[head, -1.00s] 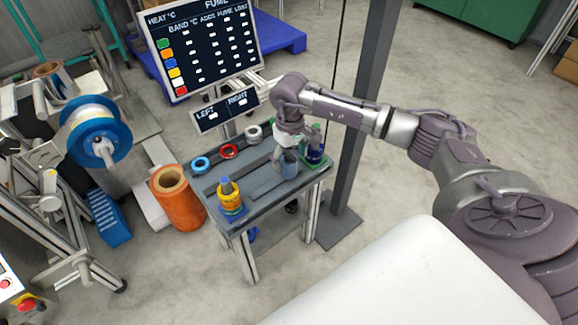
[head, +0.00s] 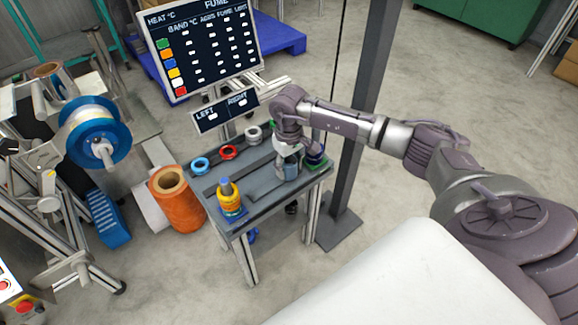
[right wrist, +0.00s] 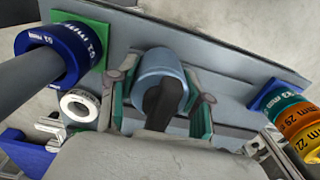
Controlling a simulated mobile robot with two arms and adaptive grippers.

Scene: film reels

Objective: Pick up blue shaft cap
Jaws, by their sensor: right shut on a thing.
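The blue shaft cap, a grey-blue hollow cylinder (right wrist: 158,70), sits between the fingers of my right gripper in the right wrist view. A dark bar shows in front of its open end. In the head view the cap (head: 291,172) is at the right end of the small grey bench (head: 262,200), partly covered by my right gripper (head: 289,165). The right gripper is shut on the cap, one green-edged finger on each side. I cannot tell whether the cap is clear of the bench. My left gripper is not in view.
A post with stacked yellow and orange rings (head: 230,202) stands at the bench's front left. Blue (head: 200,164), red (head: 229,152) and white (head: 254,134) rings lie along the back. A dark blue ring (right wrist: 58,50) on a green base is close beside the gripper.

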